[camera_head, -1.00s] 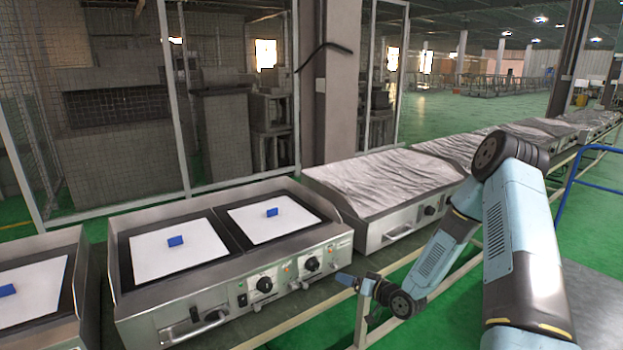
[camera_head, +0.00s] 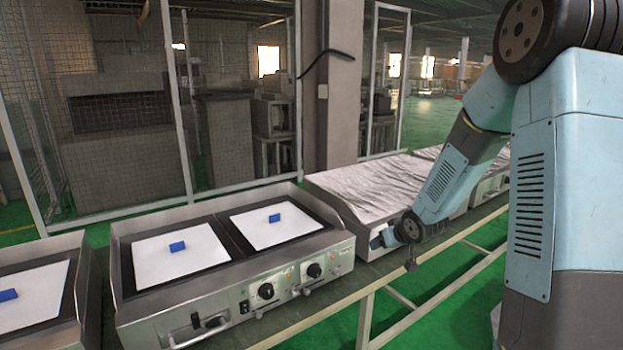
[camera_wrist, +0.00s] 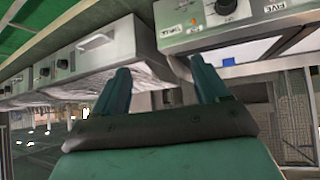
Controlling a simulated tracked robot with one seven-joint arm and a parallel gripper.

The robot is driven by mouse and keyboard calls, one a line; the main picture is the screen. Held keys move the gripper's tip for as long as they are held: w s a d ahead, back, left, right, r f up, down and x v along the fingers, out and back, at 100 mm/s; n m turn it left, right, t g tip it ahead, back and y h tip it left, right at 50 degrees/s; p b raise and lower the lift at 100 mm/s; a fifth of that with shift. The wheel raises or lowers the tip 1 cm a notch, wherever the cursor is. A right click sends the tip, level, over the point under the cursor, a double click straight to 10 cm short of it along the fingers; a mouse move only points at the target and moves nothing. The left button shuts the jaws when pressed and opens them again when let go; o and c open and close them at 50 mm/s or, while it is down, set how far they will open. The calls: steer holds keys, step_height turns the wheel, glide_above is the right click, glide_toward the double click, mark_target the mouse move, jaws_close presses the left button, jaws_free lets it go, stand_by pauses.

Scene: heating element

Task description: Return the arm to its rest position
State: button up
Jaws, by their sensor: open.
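My gripper shows in the wrist view (camera_wrist: 160,85) with its two teal fingers apart and nothing between them. In the head view my arm (camera_head: 475,145) comes in from the right and bends down, its wrist (camera_head: 410,228) in front of the plastic-covered griddle. In the wrist view the fingers point toward the gap between two griddle units, and the picture is tilted upside down.
A double griddle (camera_head: 232,258) holds white sheets with blue blocks (camera_head: 177,247) on top. A plastic-covered griddle (camera_head: 365,190) stands right of it, another unit (camera_head: 45,295) left. They stand on a rail line (camera_head: 440,255). A mesh fence (camera_head: 120,120) and pillar (camera_head: 338,90) stand behind.

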steer(key=s+d+r+m+g+h, duration=0.1)
steer(key=s+d+r+m+h, duration=0.2)
steer(key=s+r, duration=1.2)
steer(key=s+a+r+g, duration=0.1)
steer(key=s+r, duration=0.3)
steer(key=s, duration=0.6)
steer(key=s+r+g, duration=0.1)
steer(key=s+r, duration=0.3)
steer(key=s, duration=0.6)
steer(key=shift+a+y, duration=0.3)
steer(key=shift+a, duration=0.05)
